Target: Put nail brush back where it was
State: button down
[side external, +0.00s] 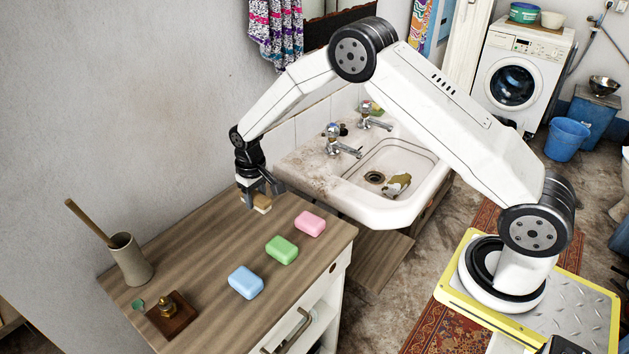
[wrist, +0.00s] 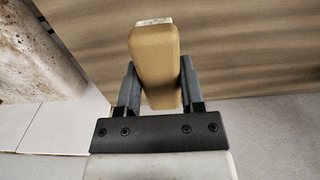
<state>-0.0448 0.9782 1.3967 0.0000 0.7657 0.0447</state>
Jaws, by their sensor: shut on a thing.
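The nail brush (wrist: 155,50) is a tan, wooden-looking block with a pale end, seen between my two fingers in the wrist view. In the side view the nail brush (side external: 263,204) hangs at the fingertips over the back right part of the wooden counter. My gripper (side external: 259,196) is shut on it and points down; it also shows in the wrist view (wrist: 157,88). I cannot tell whether the brush touches the counter. Pink (side external: 310,223), green (side external: 281,250) and blue (side external: 246,282) soap-like blocks lie in a slanting row in front of my gripper.
A grey cup with a wooden handle (side external: 131,260) stands at the counter's left. A brown square with a brass piece (side external: 170,313) and a small green item (side external: 137,305) lie near it. The stone sink (side external: 302,158) with taps is at the right. The wall is close behind.

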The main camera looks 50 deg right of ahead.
aim_at(257, 215)
jog(key=shift+w+f, duration=0.1)
jog(key=shift+w+f, duration=0.15)
jog(key=shift+f, duration=1.55)
jog(key=shift+f, duration=0.15)
jog(key=shift+c, duration=1.1)
grip_release()
notch_tip(257, 215, up, 12)
jog(key=shift+f, duration=0.1)
jog(key=shift+r, duration=0.25)
